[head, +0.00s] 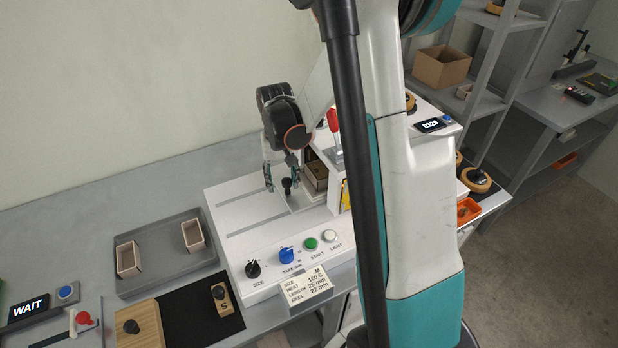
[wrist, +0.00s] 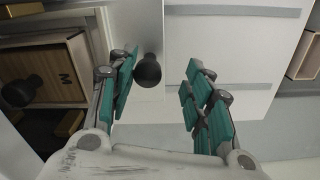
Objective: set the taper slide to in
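A black round knob (head: 287,184), which I take to be the taper slide's handle, stands on the white machine top beside an open bay. It also shows in the wrist view as a black ball (wrist: 148,70). My gripper (head: 281,174) is low over the machine around this knob. In the wrist view my gripper (wrist: 163,66) has its teal fingers spread apart. The knob lies between them, much closer to the left finger; I cannot tell whether they touch. No IN or OUT marking of the slide is readable.
A box former block marked M (wrist: 62,75) sits in the bay left of the knob in the wrist view. The machine's front has a SIZE dial (head: 253,269), a blue taper dial (head: 286,255) and START (head: 311,244). A grey tray (head: 160,287) holds two small boxes.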

